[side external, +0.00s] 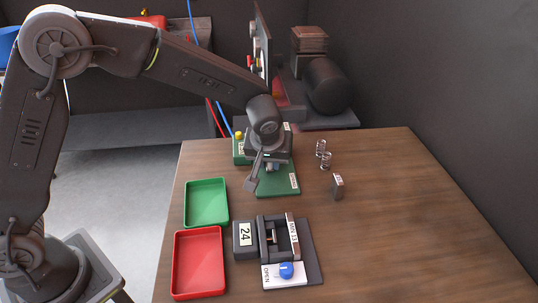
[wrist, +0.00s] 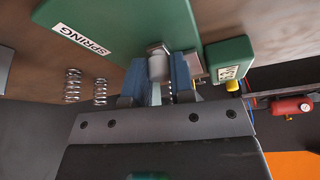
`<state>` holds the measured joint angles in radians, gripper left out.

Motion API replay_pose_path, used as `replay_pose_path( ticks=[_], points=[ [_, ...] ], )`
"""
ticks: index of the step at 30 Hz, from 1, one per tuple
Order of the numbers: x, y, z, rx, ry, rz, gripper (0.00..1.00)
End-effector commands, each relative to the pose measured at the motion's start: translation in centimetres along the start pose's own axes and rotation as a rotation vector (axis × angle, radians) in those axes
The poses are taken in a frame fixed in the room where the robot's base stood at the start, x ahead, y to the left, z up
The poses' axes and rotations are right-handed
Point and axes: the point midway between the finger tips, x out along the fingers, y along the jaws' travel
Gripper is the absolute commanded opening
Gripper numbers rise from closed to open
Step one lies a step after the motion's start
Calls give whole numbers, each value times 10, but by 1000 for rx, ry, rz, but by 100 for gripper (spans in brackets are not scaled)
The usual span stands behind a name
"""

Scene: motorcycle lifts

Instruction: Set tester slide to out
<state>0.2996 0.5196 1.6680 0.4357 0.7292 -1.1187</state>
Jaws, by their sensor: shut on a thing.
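The green tester (side external: 278,186) stands at the back of the table, partly hidden by my gripper (side external: 268,165). In the wrist view its green plate (wrist: 135,22) carries a SPRING label. A green box with a yellow button (wrist: 231,60) sits beside the plate. My gripper (wrist: 160,78) has its blue-padded fingers closed on a grey, rounded metal handle (wrist: 158,66) at the plate's edge. I take this handle to be the tester slide. The fingers hide part of it, and I cannot tell its position along its travel.
A green tray (side external: 206,203), a red tray (side external: 199,262) and a dark fixture (side external: 278,238) with a blue knob (side external: 286,270) lie in front. The table's right side is clear.

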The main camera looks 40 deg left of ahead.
Motion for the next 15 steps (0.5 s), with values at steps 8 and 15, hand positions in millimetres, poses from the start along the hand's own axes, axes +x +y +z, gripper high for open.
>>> replay_pose_path(
  ticks=[8,15],
  points=[
    [-23,17,54,4,0,4,0],
    [-26,18,62,0,-1,3,0]
  ],
)
